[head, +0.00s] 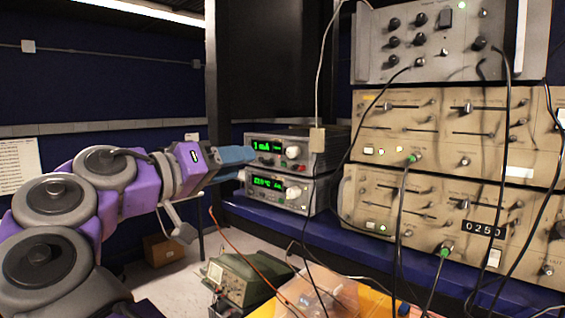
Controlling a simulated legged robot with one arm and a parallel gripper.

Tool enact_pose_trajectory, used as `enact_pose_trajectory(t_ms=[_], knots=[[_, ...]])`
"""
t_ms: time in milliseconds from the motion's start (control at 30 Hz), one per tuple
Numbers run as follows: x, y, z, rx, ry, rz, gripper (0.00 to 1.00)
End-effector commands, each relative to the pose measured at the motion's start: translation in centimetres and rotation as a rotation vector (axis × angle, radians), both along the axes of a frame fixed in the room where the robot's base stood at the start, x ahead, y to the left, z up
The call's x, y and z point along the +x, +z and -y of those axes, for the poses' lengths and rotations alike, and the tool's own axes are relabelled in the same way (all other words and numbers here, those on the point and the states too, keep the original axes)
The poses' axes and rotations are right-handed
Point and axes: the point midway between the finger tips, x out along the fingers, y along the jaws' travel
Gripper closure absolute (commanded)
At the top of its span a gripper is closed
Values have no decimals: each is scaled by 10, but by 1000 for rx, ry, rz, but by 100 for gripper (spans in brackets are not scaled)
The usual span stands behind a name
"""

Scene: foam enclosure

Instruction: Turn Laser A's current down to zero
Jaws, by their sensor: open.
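Two grey controller boxes with green displays are stacked on the blue shelf. The upper box (318,146) has a lit display and a pale knob (293,152) at its right. The lower box (316,190) has a lit display and its own pale knob (293,191). I cannot read which box is Laser A, and the digits are too small to read surely. My gripper (245,164), with blue fingers, is open and empty at the left side of the stack. Its fingers cover part of the left of the fronts; I cannot tell whether they touch.
Beige rack units (440,125) with several knobs and sliders stand at the right on the blue shelf (345,238). Black cables hang across them. A green instrument (238,282) and an orange cable lie below at the front. The floor (160,277) is partly clear.

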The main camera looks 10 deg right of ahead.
Motion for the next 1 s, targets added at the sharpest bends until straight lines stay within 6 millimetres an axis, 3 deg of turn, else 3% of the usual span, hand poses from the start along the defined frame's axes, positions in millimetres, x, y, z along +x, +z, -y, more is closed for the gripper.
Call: enact_pose_trajectory(t_ms=[400, 600, 1000], knots=[[46, -1, 70, 1, -3, -1, 48], [64, 0, 95, 0, -1, -2, 48], [72, 0, 106, -2, 0, 1, 48]])
